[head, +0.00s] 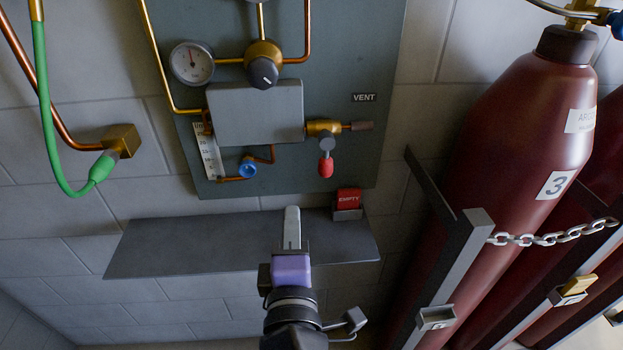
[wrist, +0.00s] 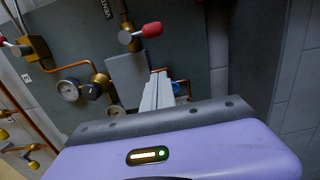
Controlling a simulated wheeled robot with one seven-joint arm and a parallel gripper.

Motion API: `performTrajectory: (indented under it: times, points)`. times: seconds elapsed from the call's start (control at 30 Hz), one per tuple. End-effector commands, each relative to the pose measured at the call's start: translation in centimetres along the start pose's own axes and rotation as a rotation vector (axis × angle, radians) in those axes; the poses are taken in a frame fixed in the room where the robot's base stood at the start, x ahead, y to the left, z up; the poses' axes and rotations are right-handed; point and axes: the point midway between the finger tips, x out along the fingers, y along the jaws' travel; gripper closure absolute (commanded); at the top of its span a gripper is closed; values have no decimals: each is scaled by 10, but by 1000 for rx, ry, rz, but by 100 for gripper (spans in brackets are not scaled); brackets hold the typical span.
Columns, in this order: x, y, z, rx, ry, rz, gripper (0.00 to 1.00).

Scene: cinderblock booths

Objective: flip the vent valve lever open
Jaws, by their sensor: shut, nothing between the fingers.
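The vent valve is a brass body (head: 322,127) at the lower right of the grey-green panel, below the VENT label (head: 363,97). Its lever has a red grip (head: 326,167) that hangs straight down in the head view. The red grip also shows at the top of the wrist view (wrist: 152,30), clear of the fingers. My gripper (head: 292,212) is shut and empty, below and left of the lever in the head view. Its pale fingers (wrist: 158,94) show in the wrist view, not touching the lever.
A grey box (head: 255,112), a gauge (head: 192,62) and a blue knob (head: 248,169) sit on the panel left of the valve. A shelf (head: 165,248) runs below, near a red EMPTY tag (head: 348,195). Chained dark red cylinders (head: 510,140) stand at the right.

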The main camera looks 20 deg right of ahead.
Motion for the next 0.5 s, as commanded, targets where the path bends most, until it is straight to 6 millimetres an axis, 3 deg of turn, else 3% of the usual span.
performTrajectory:
  times: [0.33,0.5]
  points:
    - [2,0,0,0,3,1,100]
    - [19,2,0,1,1,1,100]
